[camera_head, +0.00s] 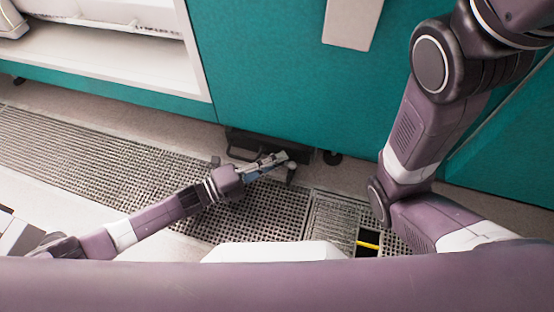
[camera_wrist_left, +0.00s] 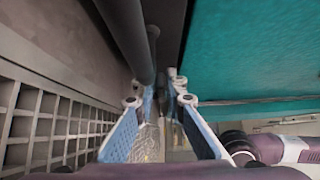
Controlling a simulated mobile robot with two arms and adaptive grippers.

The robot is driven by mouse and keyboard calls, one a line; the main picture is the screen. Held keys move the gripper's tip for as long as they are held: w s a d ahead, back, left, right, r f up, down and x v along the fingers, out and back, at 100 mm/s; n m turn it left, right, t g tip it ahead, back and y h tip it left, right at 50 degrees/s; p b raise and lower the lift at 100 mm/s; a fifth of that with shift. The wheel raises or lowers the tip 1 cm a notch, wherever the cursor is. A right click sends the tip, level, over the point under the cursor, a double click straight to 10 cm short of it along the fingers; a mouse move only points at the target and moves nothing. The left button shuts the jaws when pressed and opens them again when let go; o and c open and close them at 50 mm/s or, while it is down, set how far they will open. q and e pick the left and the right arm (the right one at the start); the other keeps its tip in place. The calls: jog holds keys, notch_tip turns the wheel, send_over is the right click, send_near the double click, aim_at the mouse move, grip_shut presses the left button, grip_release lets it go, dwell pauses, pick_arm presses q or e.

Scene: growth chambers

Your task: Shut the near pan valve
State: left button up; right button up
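My left gripper (camera_head: 280,160) reaches in from the left, low over the floor grating, beside the dark pan assembly (camera_head: 238,142) under the teal chamber. A small grey rounded part (camera_head: 291,173) shows just beyond its fingertips; I cannot tell whether it is the valve's handle. In the left wrist view the blue-padded fingers (camera_wrist_left: 161,92) stand apart, with a gap between their tips. A dark pipe (camera_wrist_left: 126,38) runs above and ahead of the left finger. No valve handle is clearly visible between the fingers. The right arm's gripper is out of view.
The teal chamber wall (camera_head: 275,75) rises behind the pan. A metal floor grating (camera_head: 90,155) runs along its front. A square floor opening with a yellow bar (camera_head: 368,245) lies to the right. A dark caster (camera_head: 332,158) stands under the chamber.

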pick_arm(q)
jog(key=shift+o, duration=1.2)
jog(key=v, duration=1.2)
